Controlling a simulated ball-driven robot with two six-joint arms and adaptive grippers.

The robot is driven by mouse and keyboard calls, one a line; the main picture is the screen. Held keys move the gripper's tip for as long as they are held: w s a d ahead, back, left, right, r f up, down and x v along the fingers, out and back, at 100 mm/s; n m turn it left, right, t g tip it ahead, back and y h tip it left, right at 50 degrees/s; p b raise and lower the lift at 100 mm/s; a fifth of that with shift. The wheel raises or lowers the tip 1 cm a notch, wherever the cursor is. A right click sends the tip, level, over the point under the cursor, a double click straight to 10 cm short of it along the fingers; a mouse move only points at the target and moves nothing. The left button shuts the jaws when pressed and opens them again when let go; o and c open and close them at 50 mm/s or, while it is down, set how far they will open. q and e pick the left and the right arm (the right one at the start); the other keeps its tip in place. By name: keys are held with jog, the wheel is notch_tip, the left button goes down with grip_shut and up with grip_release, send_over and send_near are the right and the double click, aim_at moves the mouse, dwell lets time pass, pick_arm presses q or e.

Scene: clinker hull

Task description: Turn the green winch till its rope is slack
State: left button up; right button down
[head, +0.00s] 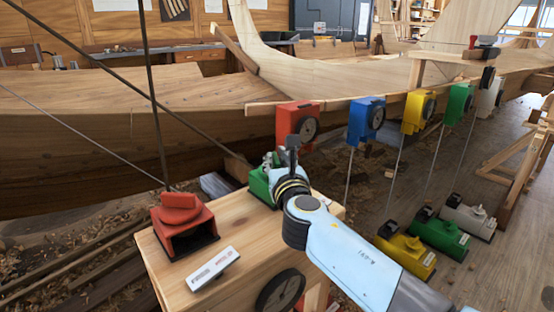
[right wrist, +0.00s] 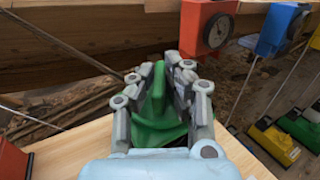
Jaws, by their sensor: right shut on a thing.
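A green winch (head: 259,187) stands at the back of the wooden bench, partly hidden behind my right gripper. My right gripper (head: 279,160) is over it. In the right wrist view the fingers (right wrist: 164,92) are closed on the winch's upright green handle (right wrist: 154,95), one on each side. The green body (right wrist: 158,134) shows below them. Another green unit (head: 440,232) stands on the floor, with a straight thin line up to a green dial box (head: 458,101). I cannot tell which rope belongs to the bench winch. My left gripper is not in view.
A red winch (head: 183,222) and a white labelled bar (head: 213,268) are on the bench (head: 252,255). Red (head: 297,122), blue (head: 366,118) and yellow (head: 417,109) dial boxes hang along the plank. Dark ropes (head: 153,95) cross at left, before the hull (head: 90,125).

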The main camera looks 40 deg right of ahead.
jog(key=shift+r+n+t+y, duration=0.1)
jog(key=shift+n+t+y, duration=0.25)
jog(key=shift+y, duration=0.25)
jog(key=shift+d+n+y, duration=0.15)
jog(key=shift+n+y, duration=0.5)
jog(key=shift+y, duration=0.25)
jog(key=shift+n+t+y, duration=0.35)
jog(key=shift+n+y, duration=0.35)
jog(key=shift+y, duration=0.4)
jog(key=n+y+b, duration=0.2)
jog(key=y, duration=0.1)
jog(key=shift+d+f, duration=0.15)
jog(key=shift+f, duration=0.05)
jog(key=shift+r+n+y+b, duration=0.1)
jog(key=shift+n+y+b, duration=0.45)
jog(key=shift+y, duration=0.35)
jog(key=shift+y+b, duration=0.3)
jog(key=c, duration=1.4)
grip_release()
jog(key=shift+o, duration=0.2)
